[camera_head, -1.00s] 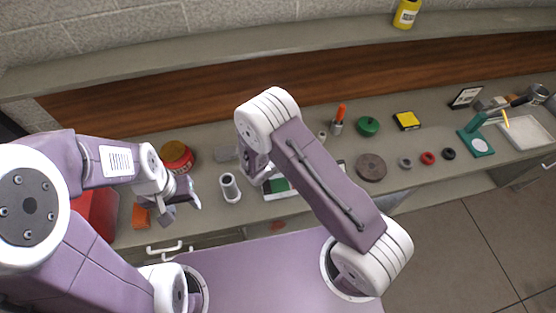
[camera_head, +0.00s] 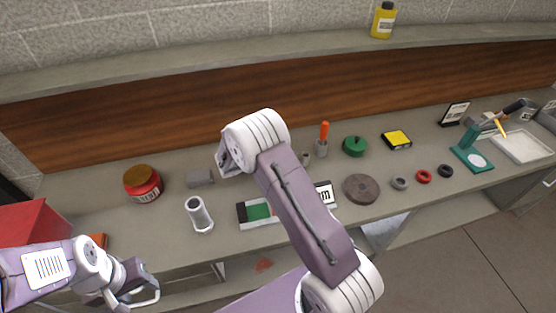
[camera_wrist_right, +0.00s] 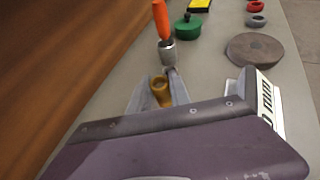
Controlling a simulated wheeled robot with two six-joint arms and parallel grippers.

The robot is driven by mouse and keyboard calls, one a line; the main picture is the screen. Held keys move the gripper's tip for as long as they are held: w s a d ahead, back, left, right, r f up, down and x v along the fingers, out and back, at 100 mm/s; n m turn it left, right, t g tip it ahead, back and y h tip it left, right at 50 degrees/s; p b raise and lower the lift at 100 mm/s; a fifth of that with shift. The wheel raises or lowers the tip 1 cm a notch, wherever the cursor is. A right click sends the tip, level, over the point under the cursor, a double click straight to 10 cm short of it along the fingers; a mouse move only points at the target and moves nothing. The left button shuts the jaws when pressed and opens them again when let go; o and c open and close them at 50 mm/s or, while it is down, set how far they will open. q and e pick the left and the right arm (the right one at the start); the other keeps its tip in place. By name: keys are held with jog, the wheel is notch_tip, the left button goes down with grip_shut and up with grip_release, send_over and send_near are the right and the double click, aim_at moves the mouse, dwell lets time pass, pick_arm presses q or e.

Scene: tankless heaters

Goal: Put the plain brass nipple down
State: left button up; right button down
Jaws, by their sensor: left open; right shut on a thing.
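The plain brass nipple (camera_wrist_right: 160,90) shows in the right wrist view as a short ring-ended brass tube. My right gripper (camera_wrist_right: 160,98) is shut on it, with one finger on each side, just in front of a metal holder. I cannot tell whether the nipple touches the bench. In the head view my right arm hides most of its own gripper and the nipple. My left gripper (camera_head: 142,292) is open and empty at the lower left, by the bench's front edge.
An orange-handled tool stands in a metal holder (camera_head: 321,149). A green round item (camera_head: 355,146), a grey disc (camera_head: 361,188) and several rings lie to the right. A metal cylinder (camera_head: 199,215), a red jar (camera_head: 143,184) and a green-and-white tray (camera_head: 243,216) are left.

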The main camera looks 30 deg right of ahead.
jog(key=w+f, duration=0.1)
jog(key=w+a+f, duration=0.1)
jog(key=w, duration=0.1)
jog(key=shift+w+a+f, duration=0.1)
jog(key=shift+w, duration=0.15)
notch_tip(320, 180, down, 4)
jog(key=shift+r, duration=0.2)
jog(key=shift+f, duration=0.25)
jog(key=c, duration=1.6)
grip_release()
jog(key=shift+f, duration=0.15)
jog(key=o, duration=0.4)
